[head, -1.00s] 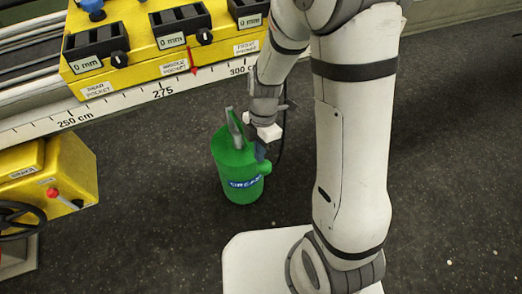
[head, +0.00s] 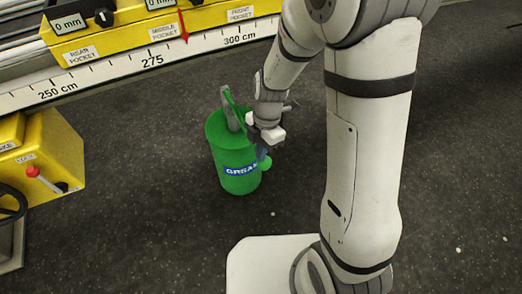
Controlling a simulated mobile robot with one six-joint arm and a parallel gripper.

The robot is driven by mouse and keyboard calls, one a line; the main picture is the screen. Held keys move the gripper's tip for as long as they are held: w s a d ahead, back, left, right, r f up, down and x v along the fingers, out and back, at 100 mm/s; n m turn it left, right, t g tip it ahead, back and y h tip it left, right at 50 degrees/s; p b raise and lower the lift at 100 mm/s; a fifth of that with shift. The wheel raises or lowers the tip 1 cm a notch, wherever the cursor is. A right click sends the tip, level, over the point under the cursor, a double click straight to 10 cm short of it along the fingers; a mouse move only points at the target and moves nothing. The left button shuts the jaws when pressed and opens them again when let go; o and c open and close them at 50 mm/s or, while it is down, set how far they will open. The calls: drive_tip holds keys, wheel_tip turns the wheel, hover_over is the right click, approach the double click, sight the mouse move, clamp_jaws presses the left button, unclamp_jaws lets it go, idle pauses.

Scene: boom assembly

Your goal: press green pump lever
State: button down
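The green grease pump (head: 232,160) is an upright cylinder on the dark floor with a white-on-blue grease label. Its lever (head: 231,108) rises from the top, with a grey upright part and a green bar slanting toward my gripper. My gripper (head: 268,146) points down at the right side of the pump, beside the lever and close to the rim. A dark part hangs below the white gripper body near a green knob on the pump's side. The fingers are too small and partly hidden to tell their opening or whether they touch the lever.
A yellow bench with pocket labels and a centimetre scale rail (head: 150,62) runs behind the pump. A yellow box (head: 50,160) with a red-knobbed lever and a black handwheel stands at the left. The floor around the pump is clear.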

drive_tip(key=shift+s+d+f, duration=0.15)
drive_tip(key=shift+s+f, duration=0.3)
drive_tip(key=shift+f, duration=0.2)
drive_tip(key=a+p+v, duration=0.1)
drive_tip(key=p+v, duration=0.4)
drive_tip(key=v, duration=0.9)
drive_tip(key=shift+s+a+r+p, duration=0.2)
drive_tip(key=shift+a+r+p, duration=0.15)
drive_tip(key=shift+r, duration=0.2)
drive_tip(key=s+d+r+m+t, duration=0.1)
drive_tip(key=s+d+r+m, duration=0.1)
drive_tip(key=m, duration=0.6)
drive_tip(key=s+d+r+m+t+h, duration=0.1)
drive_tip(key=s+d+r+m, duration=0.2)
drive_tip(key=d+m, duration=0.3)
drive_tip(key=s+d+r+m+t, duration=0.1)
drive_tip(key=s+d+m, duration=0.3)
drive_tip(key=m, duration=0.6)
drive_tip(key=shift+s+d+r+m, duration=0.25)
drive_tip(key=shift+r+m, duration=0.15)
drive_tip(key=shift+r, duration=0.35)
